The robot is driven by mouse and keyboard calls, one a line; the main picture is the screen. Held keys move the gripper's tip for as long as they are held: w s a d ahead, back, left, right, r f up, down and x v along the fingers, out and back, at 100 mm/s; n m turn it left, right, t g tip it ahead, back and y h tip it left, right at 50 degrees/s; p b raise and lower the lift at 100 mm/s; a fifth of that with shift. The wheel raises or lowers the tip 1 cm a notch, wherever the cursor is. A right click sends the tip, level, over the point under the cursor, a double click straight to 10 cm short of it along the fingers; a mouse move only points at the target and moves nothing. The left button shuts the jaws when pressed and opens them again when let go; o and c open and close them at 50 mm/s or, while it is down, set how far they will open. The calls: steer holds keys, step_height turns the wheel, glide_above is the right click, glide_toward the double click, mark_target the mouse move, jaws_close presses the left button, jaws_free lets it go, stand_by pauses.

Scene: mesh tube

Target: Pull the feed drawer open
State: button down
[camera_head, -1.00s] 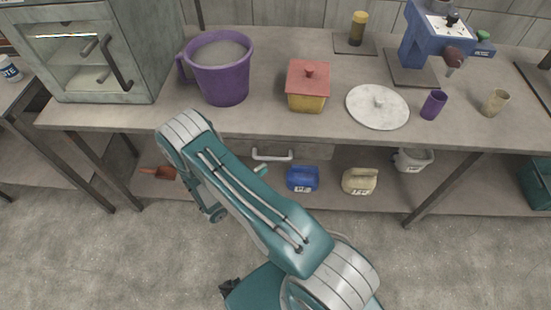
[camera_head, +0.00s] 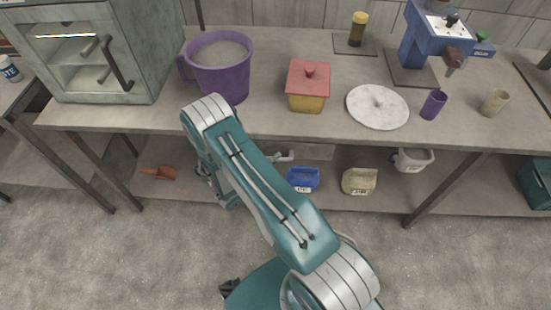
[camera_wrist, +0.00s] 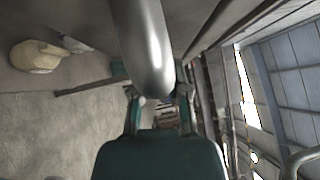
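The feed drawer (camera_head: 318,151) is under the bench top, its front partly hidden by my arm. It looks closed. A pale metal handle (camera_head: 284,156) shows just right of my arm; its left part is hidden. In the wrist view a thick, shiny metal bar (camera_wrist: 147,40), apparently this handle, comes down from the top very close to the camera. Its rounded end lies by the space between my fingertips. My gripper (camera_wrist: 160,95) has its fingers apart, one on each side of the bar's end. I cannot tell whether they touch it.
A purple jug (camera_head: 222,80), a red-lidded yellow box (camera_head: 308,88) and a round white lid (camera_head: 377,107) stand on the bench. On the lower shelf are a red scoop (camera_head: 160,173), a blue container (camera_head: 303,179) and a cream container (camera_head: 359,181).

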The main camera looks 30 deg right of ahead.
steer(key=shift+s+f, duration=0.1)
steer(key=s+a, duration=0.6)
steer(key=s, duration=0.3)
steer(key=s+a, duration=0.7)
steer(key=s, duration=0.3)
steer(key=c, duration=0.6)
jaws_free()
steer(key=v, duration=1.2)
